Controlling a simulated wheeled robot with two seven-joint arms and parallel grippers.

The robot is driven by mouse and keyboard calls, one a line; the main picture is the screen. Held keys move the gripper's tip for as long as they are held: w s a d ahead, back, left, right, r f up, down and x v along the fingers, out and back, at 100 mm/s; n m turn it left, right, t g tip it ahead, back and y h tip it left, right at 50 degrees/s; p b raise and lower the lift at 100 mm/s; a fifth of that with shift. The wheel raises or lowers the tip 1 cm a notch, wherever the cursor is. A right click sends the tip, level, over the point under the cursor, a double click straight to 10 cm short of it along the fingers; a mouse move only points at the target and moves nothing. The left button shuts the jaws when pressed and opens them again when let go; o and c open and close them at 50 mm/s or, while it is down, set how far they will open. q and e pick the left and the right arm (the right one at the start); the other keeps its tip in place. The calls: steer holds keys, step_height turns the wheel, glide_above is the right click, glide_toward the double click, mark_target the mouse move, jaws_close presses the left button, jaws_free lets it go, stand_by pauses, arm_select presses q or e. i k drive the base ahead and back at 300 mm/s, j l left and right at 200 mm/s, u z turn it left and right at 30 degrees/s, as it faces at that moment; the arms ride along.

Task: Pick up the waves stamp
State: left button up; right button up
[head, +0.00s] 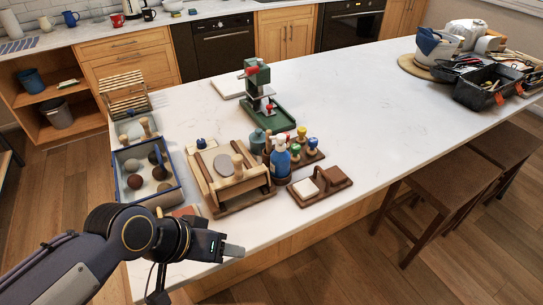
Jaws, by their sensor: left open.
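Several stamps with coloured round knobs stand on a dark wooden holder (313,158) right of the blue bottle. I make out a blue knob (312,142), a yellow knob (301,131) and a green knob (295,149). The stamp faces are hidden, so I cannot tell which one is the waves stamp. My left gripper (238,251) is open and seems empty. It is at the near edge of the counter, in front of the wooden frame and well apart from the stamps. My right gripper is not in view.
A blue pump bottle (280,160) stands close to the stamps. A wooden frame (228,182) and a blue-edged tray (147,175) of balls lie left. A brown block tray (321,187) is in front, and a green press (262,100) behind. The counter's middle right is clear.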

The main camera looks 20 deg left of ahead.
mark_target(295, 148)
steer(key=i+l+u, duration=0.15)
steer(key=u, duration=0.55)
steer(key=i+l+u, duration=0.15)
steer(key=l, duration=0.25)
steer(key=i+l+u, duration=0.1)
steer(key=l, duration=0.35)
steer(key=i+l+u, duration=0.15)
steer(key=l, duration=0.25)
steer(key=i+l+u, duration=0.1)
steer(key=l, duration=0.35)
steer(key=i+l, duration=0.2)
steer(key=i, duration=0.3)
